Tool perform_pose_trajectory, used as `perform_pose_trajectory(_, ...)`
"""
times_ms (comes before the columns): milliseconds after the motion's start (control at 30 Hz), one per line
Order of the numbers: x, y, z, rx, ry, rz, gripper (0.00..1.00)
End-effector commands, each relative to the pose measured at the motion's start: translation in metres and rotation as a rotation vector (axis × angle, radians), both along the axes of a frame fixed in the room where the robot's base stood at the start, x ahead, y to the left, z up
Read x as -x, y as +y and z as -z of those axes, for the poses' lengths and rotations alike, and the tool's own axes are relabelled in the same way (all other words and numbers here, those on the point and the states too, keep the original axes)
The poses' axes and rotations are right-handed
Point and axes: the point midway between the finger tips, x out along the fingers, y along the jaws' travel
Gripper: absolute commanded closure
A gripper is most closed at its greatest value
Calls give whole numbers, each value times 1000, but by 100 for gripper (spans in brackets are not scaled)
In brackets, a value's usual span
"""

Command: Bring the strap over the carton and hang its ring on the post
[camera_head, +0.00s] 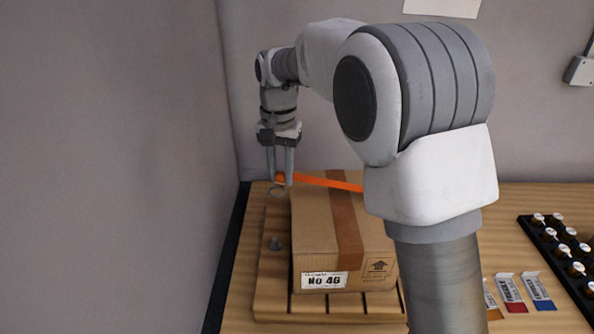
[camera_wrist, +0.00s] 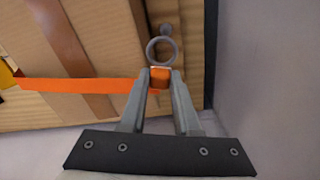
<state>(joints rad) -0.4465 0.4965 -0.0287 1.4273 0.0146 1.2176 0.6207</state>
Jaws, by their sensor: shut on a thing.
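The brown carton (camera_head: 312,221), labelled "No 46", sits on the slatted wooden board. My gripper (camera_head: 281,181) is shut on the orange end tab (camera_wrist: 159,78) of the strap, near the carton's far left corner. The orange strap (camera_head: 325,182) runs taut rightward across the carton's far part until my arm hides it; it also shows in the wrist view (camera_wrist: 75,85). The grey ring (camera_wrist: 148,51) sticks out from the tab beyond my fingertips, free of the post. The short grey post (camera_head: 275,243) stands on the board left of the carton, nearer the camera than my gripper; it also shows in the wrist view (camera_wrist: 166,31).
A wall closes off the left side, beside the board (camera_head: 270,300). At the right lie a black rack (camera_head: 553,245) of white-capped items and several small coloured packets (camera_head: 515,292). A yellow part (camera_wrist: 6,76) shows at the strap's far end.

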Motion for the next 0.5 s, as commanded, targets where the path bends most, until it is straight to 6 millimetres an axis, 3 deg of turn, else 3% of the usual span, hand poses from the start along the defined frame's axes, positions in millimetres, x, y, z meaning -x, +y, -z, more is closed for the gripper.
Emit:
perform_pose_trajectory(100, 1, 15, 1, 0, 0, -2, 100)
perform_pose_trajectory(500, 1, 12, 55, 1, 1, 0, 100)
